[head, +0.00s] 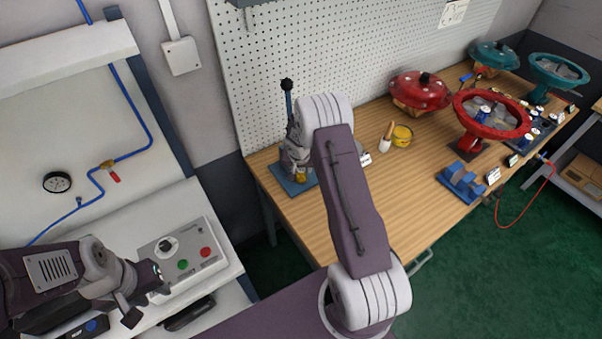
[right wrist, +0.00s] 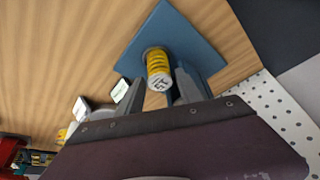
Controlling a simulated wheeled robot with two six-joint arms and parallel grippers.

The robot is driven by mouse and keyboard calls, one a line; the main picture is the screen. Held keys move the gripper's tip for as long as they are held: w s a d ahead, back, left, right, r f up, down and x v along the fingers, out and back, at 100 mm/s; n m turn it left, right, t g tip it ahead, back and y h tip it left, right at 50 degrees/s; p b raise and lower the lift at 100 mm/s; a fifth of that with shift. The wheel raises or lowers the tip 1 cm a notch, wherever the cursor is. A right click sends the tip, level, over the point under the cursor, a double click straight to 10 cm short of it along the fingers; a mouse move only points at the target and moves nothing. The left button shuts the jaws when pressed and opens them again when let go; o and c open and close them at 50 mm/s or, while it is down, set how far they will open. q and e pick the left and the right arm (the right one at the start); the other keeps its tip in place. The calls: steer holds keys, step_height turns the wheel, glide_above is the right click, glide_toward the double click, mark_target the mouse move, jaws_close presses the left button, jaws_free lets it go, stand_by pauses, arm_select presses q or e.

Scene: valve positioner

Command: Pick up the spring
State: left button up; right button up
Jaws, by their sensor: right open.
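The spring is a yellow coil (right wrist: 158,62) with a pale, marked top end, standing on a blue square plate (right wrist: 178,28) in the right wrist view. In the head view, a bit of yellow (head: 300,177) shows on the blue plate (head: 292,189), mostly hidden by my right gripper (head: 297,163). My right gripper (right wrist: 160,86) is open, with one finger on each side of the spring; I cannot tell whether either touches it. My left gripper (head: 144,294) is open and empty, low at the left by the grey control box.
A blue post with a black knob (head: 287,86) rises behind my right gripper. A white-and-orange bottle (head: 386,138) and yellow tin (head: 402,136) stand to the right. Red (head: 492,114) and teal (head: 559,70) handwheel-shaped parts stand further right. A pegboard (head: 330,45) backs the wooden bench.

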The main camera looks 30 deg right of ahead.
mark_target(302, 169)
steer(key=shift+r, duration=0.1)
jaws_close()
steer(key=shift+r, duration=0.35)
step_height(302, 169, up, 4)
steer(key=shift+s+d+f, duration=0.1)
steer(key=shift+s, duration=0.05)
steer(key=s+d+r, duration=0.5)
steer(key=s+r, duration=0.1)
steer(key=s, duration=0.3)
steer(key=shift+s+d+r+p, duration=0.3)
steer(key=shift+s+p, duration=0.1)
steer(key=shift+p, duration=0.05)
